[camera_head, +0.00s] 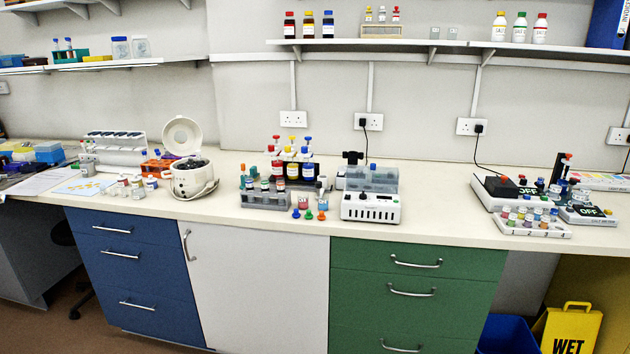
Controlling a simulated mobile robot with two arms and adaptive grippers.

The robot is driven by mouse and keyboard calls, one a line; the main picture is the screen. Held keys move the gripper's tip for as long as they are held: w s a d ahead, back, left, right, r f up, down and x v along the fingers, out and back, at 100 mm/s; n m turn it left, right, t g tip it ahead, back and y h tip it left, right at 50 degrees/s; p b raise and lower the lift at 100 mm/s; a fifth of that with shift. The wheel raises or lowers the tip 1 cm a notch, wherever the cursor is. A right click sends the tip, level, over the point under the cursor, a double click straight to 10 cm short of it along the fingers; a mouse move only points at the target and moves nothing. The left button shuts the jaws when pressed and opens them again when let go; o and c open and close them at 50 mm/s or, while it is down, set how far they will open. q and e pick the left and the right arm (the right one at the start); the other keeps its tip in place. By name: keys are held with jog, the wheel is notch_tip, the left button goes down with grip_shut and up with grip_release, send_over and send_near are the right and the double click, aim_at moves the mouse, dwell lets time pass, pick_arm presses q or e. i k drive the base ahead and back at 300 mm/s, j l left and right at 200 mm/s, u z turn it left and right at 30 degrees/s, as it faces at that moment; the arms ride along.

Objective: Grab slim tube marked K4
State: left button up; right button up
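I cannot read a K4 mark on any tube in the head view. Several small tubes with coloured caps stand in a grey rack (265,200) at the middle of the bench. More capped tubes or vials stand in a white rack (532,229) at the right. A wooden rack (381,31) on the upper right shelf holds several slim tubes, and a teal rack (70,58) on the left shelf holds a couple. Neither of my grippers is in view.
The bench top (440,205) is clear between the white device and the right-hand equipment. A yellow wet-floor sign (570,330) stands below right.

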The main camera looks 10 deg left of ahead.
aim_at(159, 155)
jog(key=i+j, duration=0.2)
jog(key=j, duration=0.45)
jog(key=i+j, duration=0.25)
jog(key=j, duration=0.35)
jog(key=i+j, duration=0.2)
jog(key=j, duration=0.45)
jog(key=i+j, duration=0.25)
jog(key=j, duration=0.35)
jog(key=i+j, duration=0.2)
jog(key=j, duration=0.45)
jog(key=i+j, duration=0.25)
jog(key=j, duration=0.4)
jog(key=i+j, duration=0.2)
jog(key=j, duration=0.4)
jog(key=i+j, duration=0.25)
jog(key=j, duration=0.4)
